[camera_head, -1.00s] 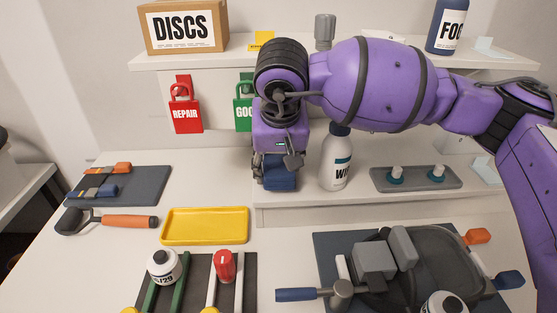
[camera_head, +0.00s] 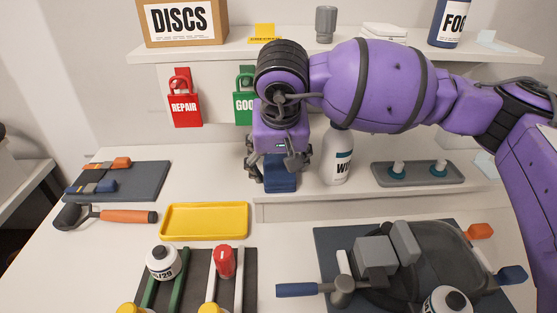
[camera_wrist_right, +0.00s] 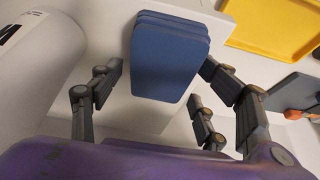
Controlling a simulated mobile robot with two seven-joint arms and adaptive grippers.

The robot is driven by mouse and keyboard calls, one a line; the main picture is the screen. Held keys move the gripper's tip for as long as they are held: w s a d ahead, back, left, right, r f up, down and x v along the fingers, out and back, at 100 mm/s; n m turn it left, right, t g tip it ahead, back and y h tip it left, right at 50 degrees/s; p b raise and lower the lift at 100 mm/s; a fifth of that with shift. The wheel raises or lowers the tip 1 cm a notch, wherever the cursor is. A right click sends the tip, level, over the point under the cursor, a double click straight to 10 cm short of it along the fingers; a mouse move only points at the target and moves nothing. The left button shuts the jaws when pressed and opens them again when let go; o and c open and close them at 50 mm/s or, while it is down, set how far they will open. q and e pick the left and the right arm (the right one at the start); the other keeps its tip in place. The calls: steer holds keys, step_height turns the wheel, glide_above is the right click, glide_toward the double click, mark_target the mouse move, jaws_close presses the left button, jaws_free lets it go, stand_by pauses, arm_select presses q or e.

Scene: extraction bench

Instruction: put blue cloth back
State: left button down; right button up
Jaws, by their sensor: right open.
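The blue cloth (camera_head: 281,181) is a folded stack on the pale raised ledge at the back, just left of the white spray bottle (camera_head: 337,160). My right gripper (camera_head: 272,168) is directly above and around it, pointing down, with its fingers spread. In the right wrist view the cloth (camera_wrist_right: 171,52) shows as several flat layers. The open fingers of my right gripper (camera_wrist_right: 160,78) stand to either side with visible gaps at the left. Contact on the right side is hard to tell. My left gripper is not in view.
The grey tray with two teal-based items (camera_head: 418,174) stands right of the bottle. A yellow tray (camera_head: 204,221) lies in front to the left. Red (camera_head: 185,105) and green (camera_head: 243,105) tags hang behind. A shelf (camera_head: 220,53) runs above. The ledge left of the cloth looks clear.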

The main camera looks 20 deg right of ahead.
mark_target(279, 173)
steer(key=v, duration=0.7)
steer(key=shift+a+r, duration=0.1)
steer(key=shift+r, duration=0.3)
steer(key=shift+s+r, duration=0.2)
steer(key=shift+r, duration=0.25)
